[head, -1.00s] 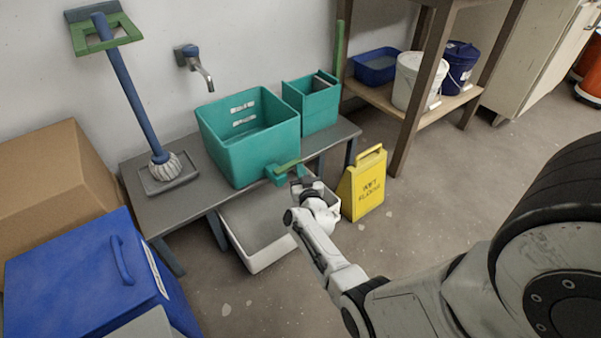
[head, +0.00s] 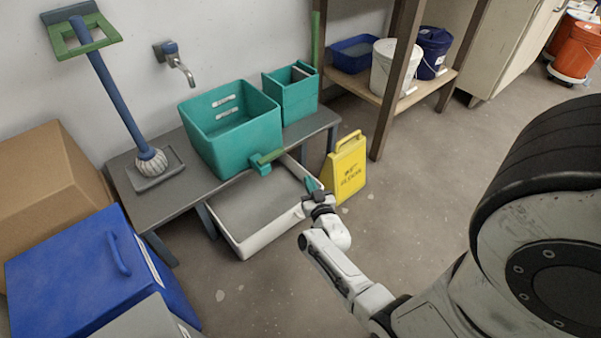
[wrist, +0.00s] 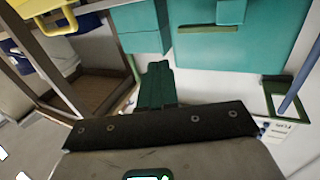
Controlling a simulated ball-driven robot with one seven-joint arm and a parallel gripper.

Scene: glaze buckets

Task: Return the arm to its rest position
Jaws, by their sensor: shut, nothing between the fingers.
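My gripper (head: 313,186) is at the end of my white arm, over the right edge of the white tray on the floor. Its teal fingers are shut with nothing between them. They also show in the wrist view (wrist: 157,85), pointing away from the dark palm. The gripper is apart from the teal bucket (head: 235,150) and just left of the yellow wet-floor sign (head: 345,172). My arm is bent and reaches forward from the lower right.
The white tray (head: 250,243) is below. A blue box (head: 75,270) is at left, a wooden shelf (head: 375,95) behind. The floor at right is open.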

